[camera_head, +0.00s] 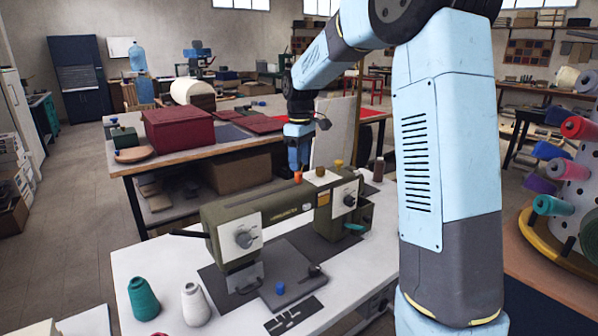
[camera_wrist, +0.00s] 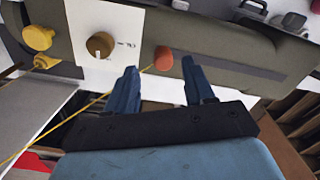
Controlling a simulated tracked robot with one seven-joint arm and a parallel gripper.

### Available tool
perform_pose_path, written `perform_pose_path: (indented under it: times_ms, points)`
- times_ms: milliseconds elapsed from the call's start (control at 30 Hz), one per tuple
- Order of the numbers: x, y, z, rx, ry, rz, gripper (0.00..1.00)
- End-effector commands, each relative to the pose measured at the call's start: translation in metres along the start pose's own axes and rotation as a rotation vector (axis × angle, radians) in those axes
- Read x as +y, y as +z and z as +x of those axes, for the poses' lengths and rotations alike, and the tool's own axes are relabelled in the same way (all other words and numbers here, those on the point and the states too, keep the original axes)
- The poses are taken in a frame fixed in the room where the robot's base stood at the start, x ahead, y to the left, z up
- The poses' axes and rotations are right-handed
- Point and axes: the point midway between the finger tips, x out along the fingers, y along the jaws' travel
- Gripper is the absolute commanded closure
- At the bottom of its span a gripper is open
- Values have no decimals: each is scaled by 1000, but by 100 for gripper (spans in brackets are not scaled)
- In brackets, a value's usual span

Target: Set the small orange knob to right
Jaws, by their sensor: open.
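The small orange knob (camera_wrist: 163,58) stands on the olive green sewing machine (camera_wrist: 225,62). In the head view the knob (camera_head: 298,177) shows on top of the machine (camera_head: 285,206), just below my gripper (camera_head: 298,168). In the wrist view my gripper (camera_wrist: 160,76) is open, with the knob seen between and just beyond its fingertips. The fingers look apart from the knob; whether they overlap it in depth I cannot tell. No pointer mark on the knob is clear to me, so its setting cannot be read.
A brown knob (camera_wrist: 100,45) on a white plate (camera_wrist: 108,18) and a yellow knob (camera_wrist: 38,38) are left of the orange knob in the wrist view. A yellow thread (camera_wrist: 75,121) runs close by. Teal (camera_head: 143,299) and white (camera_head: 195,305) cones stand on the table (camera_head: 150,255).

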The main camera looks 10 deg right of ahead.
Motion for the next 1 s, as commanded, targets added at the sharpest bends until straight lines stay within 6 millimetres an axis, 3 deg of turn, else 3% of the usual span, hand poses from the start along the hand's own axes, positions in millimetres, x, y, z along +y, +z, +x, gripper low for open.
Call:
perform_pose_path:
  times_ms: [200, 400, 600, 1000]
  points:
    - [-1, 0, -45, 1, 3, -1, 47]
    - [-1, 0, -74, 0, 2, -2, 47]
    - [-2, 1, -87, -1, 0, -2, 47]
    - [-3, 3, -90, 0, 3, 3, 47]
